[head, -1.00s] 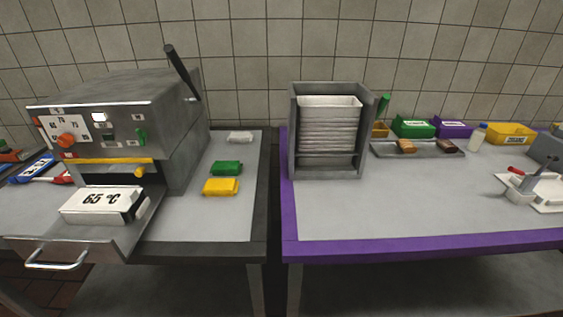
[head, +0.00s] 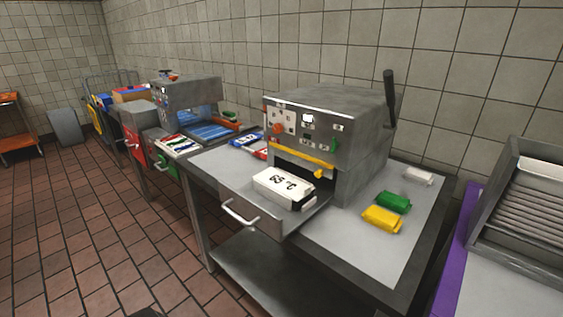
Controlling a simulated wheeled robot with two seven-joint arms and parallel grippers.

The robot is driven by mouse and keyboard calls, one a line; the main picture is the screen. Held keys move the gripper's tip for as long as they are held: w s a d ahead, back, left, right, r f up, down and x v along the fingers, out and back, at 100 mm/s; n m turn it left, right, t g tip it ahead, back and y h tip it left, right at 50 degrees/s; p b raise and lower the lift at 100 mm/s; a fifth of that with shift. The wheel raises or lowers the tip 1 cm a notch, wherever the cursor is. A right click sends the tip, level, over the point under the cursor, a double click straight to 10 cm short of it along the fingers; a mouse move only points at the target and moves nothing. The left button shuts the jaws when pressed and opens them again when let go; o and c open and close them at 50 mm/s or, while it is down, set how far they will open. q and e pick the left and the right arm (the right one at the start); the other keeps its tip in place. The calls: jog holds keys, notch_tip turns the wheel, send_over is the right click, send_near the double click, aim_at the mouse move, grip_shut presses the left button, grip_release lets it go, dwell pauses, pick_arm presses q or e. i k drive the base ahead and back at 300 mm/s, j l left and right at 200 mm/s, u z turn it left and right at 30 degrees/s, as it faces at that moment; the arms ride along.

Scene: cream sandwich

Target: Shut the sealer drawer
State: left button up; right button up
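The sealer (head: 345,110) is a grey metal machine on the table right of centre in the head view. Its drawer (head: 262,217) is pulled out toward the front left, with a curved metal handle (head: 239,214) on its front face. A white block marked "65 °C" (head: 284,187) sits in the drawer. A black lever (head: 389,98) stands up at the sealer's right side. Neither of my grippers shows in the head view.
Yellow (head: 382,219), green (head: 393,201) and white (head: 417,176) packets lie on the sealer's table (head: 345,250). A purple-edged table (head: 455,250) with a tray rack stands at right. The tiled floor (head: 95,220) at left is clear.

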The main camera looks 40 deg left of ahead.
aim_at(266, 209)
jog(key=u, duration=1.65)
